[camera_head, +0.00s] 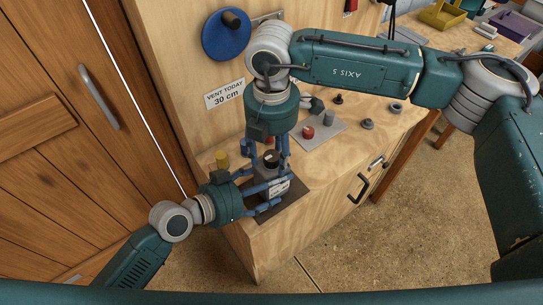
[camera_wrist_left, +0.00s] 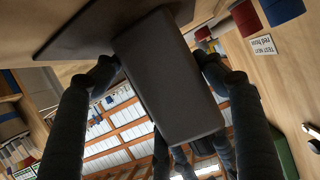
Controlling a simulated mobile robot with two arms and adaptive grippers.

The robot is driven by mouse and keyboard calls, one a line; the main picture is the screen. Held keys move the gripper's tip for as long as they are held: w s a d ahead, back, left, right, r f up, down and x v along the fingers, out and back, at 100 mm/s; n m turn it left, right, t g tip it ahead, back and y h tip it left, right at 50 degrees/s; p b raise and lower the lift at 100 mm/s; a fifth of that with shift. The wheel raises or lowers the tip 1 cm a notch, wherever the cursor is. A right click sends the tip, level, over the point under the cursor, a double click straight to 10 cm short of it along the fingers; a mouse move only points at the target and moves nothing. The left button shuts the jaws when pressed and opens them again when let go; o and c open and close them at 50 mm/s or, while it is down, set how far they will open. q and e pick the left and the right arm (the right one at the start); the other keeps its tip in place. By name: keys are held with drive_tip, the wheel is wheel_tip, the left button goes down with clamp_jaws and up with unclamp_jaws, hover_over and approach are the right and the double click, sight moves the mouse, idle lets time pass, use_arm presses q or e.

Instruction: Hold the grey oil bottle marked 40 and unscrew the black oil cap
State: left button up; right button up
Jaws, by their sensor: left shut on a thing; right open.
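The grey oil bottle (camera_head: 262,173) stands on a dark mat (camera_head: 293,197) near the counter's front corner, with a pale label whose marking I cannot read. My left gripper (camera_head: 268,194) is shut on its body from the left. In the left wrist view the bottle (camera_wrist_left: 170,85) fills the middle, between the two fingers of my left gripper (camera_wrist_left: 158,68). The black oil cap (camera_head: 271,155) is on the bottle's top. My right gripper (camera_head: 268,154) comes down from above, open, its fingers around the cap. Whether they touch it is hidden.
A grey plate (camera_head: 320,130) with a red knob (camera_head: 307,132) and several small dark parts lie to the right. A blue disc (camera_head: 227,35) hangs on the back panel. A wooden door (camera_head: 80,120) is at left.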

drive_tip(key=m, duration=0.6)
drive_tip(key=shift+c, duration=0.5)
clamp_jaws()
